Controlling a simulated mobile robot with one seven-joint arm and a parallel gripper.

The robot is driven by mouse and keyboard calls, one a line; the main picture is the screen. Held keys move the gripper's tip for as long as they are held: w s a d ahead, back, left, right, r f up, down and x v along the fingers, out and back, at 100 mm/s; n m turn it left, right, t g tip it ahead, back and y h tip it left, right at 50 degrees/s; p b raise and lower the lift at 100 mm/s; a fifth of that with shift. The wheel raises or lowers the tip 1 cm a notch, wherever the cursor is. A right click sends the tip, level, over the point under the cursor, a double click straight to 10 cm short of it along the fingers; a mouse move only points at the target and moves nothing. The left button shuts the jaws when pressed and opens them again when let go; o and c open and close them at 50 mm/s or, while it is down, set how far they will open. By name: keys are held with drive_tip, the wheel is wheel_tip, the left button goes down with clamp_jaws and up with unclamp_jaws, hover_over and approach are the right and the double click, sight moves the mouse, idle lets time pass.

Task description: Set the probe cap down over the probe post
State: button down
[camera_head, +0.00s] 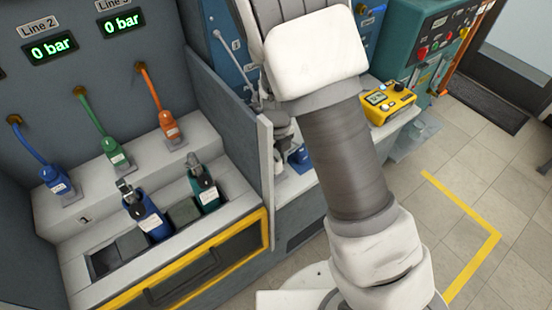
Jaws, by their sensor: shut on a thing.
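My arm crosses the middle of the head view and covers much of the bench behind it. My gripper (281,122) shows only in part, as grey pieces at the left edge of the arm, above the pale bench. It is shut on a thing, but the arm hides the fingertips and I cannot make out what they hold. A small blue part (300,155) shows on the bench just below and right of it. I cannot tell whether this belongs to the probe post. Neither the probe cap nor the probe post can be clearly picked out.
A grey panel edge (265,185) stands close left of my gripper. Left of it is a bay with blue (57,181), green (115,154) and orange (170,127) hose connectors and two bottle-like units in a tray. A yellow meter (388,102) lies right of my arm. Floor at right is clear.

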drive_tip(key=shift+f, duration=0.25)
drive_tip(key=shift+c, duration=1.3)
unclamp_jaws()
wheel_tip(320, 180, up, 17)
drive_tip(key=p, duration=0.3)
drive_tip(key=shift+r, duration=0.2)
